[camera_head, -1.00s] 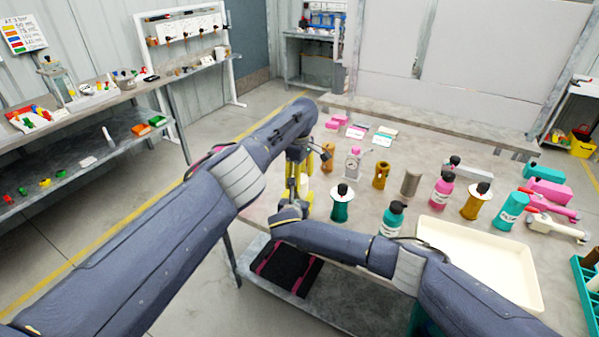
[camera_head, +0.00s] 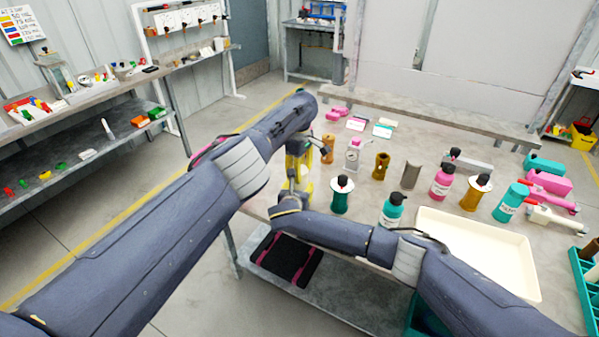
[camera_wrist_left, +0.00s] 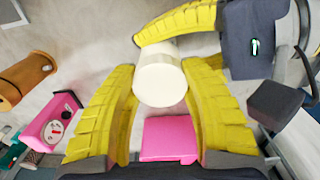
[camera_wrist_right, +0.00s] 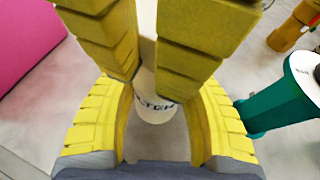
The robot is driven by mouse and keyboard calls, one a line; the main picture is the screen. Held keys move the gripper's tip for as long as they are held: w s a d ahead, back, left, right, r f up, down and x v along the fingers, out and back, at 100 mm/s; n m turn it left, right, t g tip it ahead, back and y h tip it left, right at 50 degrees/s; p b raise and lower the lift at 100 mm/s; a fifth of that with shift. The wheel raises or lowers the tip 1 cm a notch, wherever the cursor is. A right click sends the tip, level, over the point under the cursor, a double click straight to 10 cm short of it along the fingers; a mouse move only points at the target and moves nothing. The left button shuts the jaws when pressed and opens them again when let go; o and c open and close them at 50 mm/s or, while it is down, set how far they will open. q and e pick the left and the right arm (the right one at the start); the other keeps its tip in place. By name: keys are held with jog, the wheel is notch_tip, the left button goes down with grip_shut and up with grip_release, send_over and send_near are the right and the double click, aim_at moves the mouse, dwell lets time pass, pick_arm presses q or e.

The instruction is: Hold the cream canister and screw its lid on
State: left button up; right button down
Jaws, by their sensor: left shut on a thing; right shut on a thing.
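The cream canister (camera_wrist_right: 155,108) is held between the yellow fingers of my right gripper (camera_wrist_right: 156,120), with dark lettering on its side. My left gripper (camera_wrist_left: 163,90) comes down from above and is shut on the cream lid (camera_wrist_left: 160,80), whose plain round top shows in the left wrist view. The left fingers also show above the canister in the right wrist view and hide the join, so I cannot tell how the lid sits on it. In the head view the yellow fingers (camera_head: 299,165) of both grippers are close together, mostly hidden by my arms.
A teal bottle with a white collar (camera_head: 341,195) stands just right of the grippers. More bottles, a brown fitting (camera_head: 380,166) and a cream tray (camera_head: 465,285) are farther right. A pink block (camera_wrist_left: 168,138) lies below my left gripper. The table's left edge is close.

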pick_arm(q)
jog(key=shift+c, duration=0.7)
jog(key=m, duration=0.3)
jog(key=shift+d+m, duration=0.1)
jog(key=shift+m, duration=0.3)
jog(key=m, duration=0.4)
jog(key=shift+m, duration=0.3)
jog(key=m, duration=0.9)
jog(key=shift+f, duration=0.1)
jog(key=m, duration=0.4)
jog(key=shift+m, duration=0.3)
jog(key=m, duration=1.3)
jog(key=shift+m, duration=0.3)
jog(key=o, duration=1.3)
jog(key=shift+c, duration=0.2)
